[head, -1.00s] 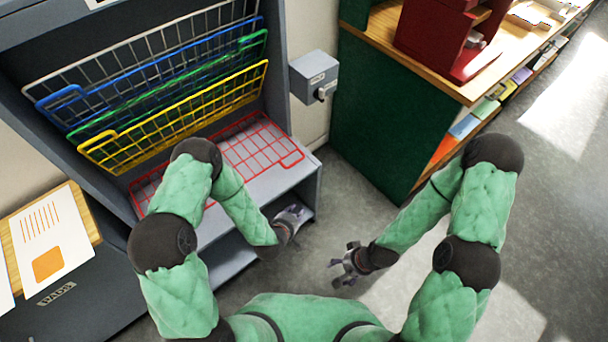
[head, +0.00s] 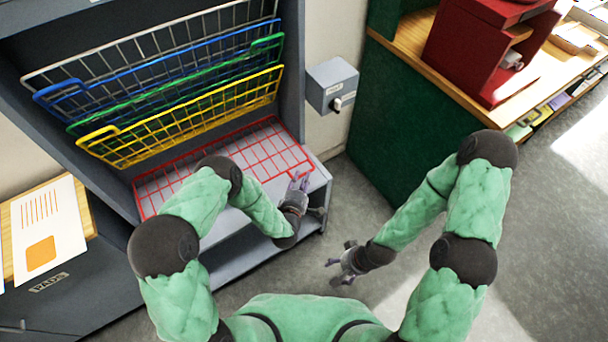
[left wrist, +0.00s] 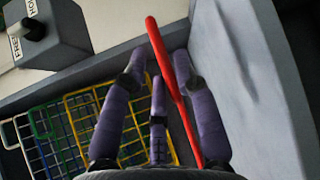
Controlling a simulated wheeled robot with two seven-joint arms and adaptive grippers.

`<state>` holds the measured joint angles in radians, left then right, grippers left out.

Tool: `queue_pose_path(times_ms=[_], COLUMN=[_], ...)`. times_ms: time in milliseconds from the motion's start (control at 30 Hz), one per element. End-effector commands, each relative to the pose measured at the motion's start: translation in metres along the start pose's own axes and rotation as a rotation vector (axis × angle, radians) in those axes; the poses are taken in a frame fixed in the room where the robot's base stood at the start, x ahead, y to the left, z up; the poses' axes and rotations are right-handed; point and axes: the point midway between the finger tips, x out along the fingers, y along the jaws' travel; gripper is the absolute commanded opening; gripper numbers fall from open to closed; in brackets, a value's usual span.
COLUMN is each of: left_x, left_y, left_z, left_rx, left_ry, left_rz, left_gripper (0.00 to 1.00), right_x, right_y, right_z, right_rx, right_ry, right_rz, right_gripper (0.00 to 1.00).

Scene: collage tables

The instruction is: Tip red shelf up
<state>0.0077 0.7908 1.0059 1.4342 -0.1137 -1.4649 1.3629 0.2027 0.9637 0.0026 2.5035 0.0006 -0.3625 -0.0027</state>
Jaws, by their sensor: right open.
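The red wire shelf (head: 160,190) lies folded down flat in the grey rack, below the tipped-up shelves. My left gripper (head: 300,182) is at its right front corner, with fingers pointing towards the back. In the left wrist view a red bar (left wrist: 161,45) of the shelf runs between the spread fingers of the left gripper (left wrist: 160,65). The fingers look open around the bar; whether they touch it I cannot tell. My left arm hides part of the shelf's front edge in the head view. My right gripper (head: 340,265) is open and empty, low over the floor.
Yellow (head: 190,117), green (head: 75,128), blue (head: 55,92) and grey (head: 135,55) wire shelves stand tipped up behind. A grey box with a knob (head: 335,103) is right of the rack. A green-sided counter (head: 400,105) stands further right, with clear floor in front.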

Motion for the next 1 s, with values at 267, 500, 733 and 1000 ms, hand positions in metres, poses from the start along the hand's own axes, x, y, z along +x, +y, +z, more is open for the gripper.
queue_pose_path(times_ms=[267,500,733,1000], left_x=[0.029,0.032,0.032,0.032], left_y=[-0.001,0.000,0.000,0.002], left_z=[0.000,0.000,0.000,0.000], left_rx=[0.001,0.001,0.001,-0.001], left_ry=[-0.001,0.000,0.000,0.001], left_rz=[0.000,-0.001,-0.001,-0.004], left_gripper=[0.30,0.30,0.00,0.00], right_x=[0.009,0.009,0.009,0.007], right_y=[0.003,0.003,0.003,0.003], right_z=[-0.001,-0.001,-0.001,-0.001], right_rx=[0.000,0.000,0.000,0.000], right_ry=[0.000,0.000,0.000,0.000], right_rz=[0.000,0.000,0.000,0.000], right_gripper=[0.71,0.71,0.71,0.71])
